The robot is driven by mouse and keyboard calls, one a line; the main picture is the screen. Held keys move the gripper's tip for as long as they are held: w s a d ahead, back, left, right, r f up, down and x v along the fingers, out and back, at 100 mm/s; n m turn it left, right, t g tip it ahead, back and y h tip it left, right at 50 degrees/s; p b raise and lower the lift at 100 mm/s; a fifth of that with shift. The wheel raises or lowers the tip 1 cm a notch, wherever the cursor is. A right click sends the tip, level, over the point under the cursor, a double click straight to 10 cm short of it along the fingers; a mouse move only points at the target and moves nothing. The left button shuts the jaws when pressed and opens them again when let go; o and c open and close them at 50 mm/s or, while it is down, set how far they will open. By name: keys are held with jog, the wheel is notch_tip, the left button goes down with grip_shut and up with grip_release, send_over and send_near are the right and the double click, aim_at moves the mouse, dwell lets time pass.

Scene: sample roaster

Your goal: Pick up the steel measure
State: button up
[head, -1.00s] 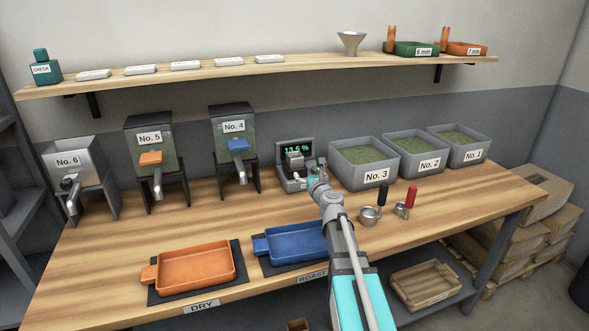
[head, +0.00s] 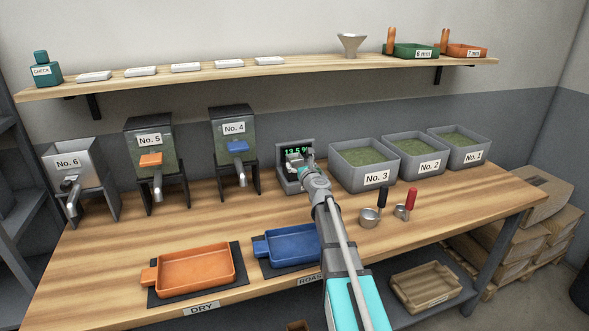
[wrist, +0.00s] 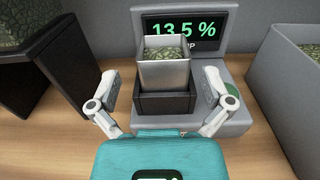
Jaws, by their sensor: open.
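The steel measure (wrist: 152,74) is a square, open-topped metal cup filled with green beans. It stands upright in a black holder (wrist: 165,104) on the grey meter (wrist: 235,75), whose display reads 13.5 %. My gripper (wrist: 162,88) is open and empty, its two fingers apart on the left and right of the measure and holder. In the head view my gripper (head: 300,165) is in front of the meter (head: 284,181) and hides much of the measure.
Bin No. 3 (head: 350,177) stands close to the right of the meter; hopper No. 4 (head: 255,170) is to its left. Two round scoops, one black-handled (head: 370,216) and one red-handled (head: 402,211), lie at the right. Blue (head: 292,257) and orange (head: 195,287) trays are in front.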

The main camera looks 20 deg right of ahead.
aim_at(295, 157)
jog(key=shift+w, duration=0.2)
jog(key=shift+w+f, duration=0.1)
jog(key=shift+w, duration=2.5)
jog(key=c, duration=1.1)
